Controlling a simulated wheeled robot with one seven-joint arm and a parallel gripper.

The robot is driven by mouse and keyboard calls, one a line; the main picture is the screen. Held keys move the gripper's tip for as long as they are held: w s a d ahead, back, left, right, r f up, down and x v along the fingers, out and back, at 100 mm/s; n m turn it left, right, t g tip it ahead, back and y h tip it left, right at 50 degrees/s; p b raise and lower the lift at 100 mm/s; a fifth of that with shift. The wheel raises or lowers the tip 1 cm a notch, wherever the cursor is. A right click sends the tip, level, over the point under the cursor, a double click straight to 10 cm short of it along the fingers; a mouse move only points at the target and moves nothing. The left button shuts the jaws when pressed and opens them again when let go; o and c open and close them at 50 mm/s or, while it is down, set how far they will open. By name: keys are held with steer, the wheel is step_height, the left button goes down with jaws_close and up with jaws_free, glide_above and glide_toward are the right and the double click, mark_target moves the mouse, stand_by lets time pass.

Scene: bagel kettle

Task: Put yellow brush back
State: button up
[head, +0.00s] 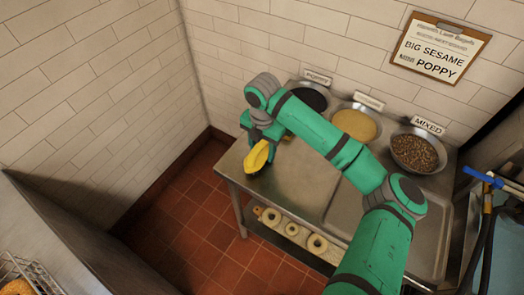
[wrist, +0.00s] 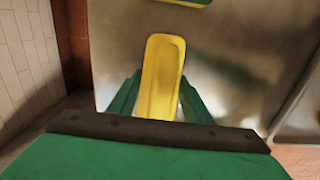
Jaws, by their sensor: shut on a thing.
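The yellow brush (head: 258,155) is in my gripper (head: 262,150) above the left end of the steel table (head: 294,172). In the wrist view the brush's long yellow body (wrist: 162,75) lies between the two green fingers of my gripper (wrist: 158,102), which are shut on it. A dark part shows under the brush in the head view; I cannot tell whether it touches the table. A second yellow piece with a green edge (wrist: 185,2) is cut off at the top of the wrist view, apart from the brush; I cannot tell what it is.
Bowls of dark seeds (head: 308,97), sesame (head: 354,124) and mixed seeds (head: 416,152) stand along the table's back. A tiled wall (head: 95,105) is at left. The table's front left is clear.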

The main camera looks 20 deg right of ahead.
steer(key=shift+f, duration=0.3)
steer(key=shift+f, duration=0.15)
steer(key=o, duration=1.1)
step_height(320, 180, up, 12)
steer(key=shift+r, duration=0.2)
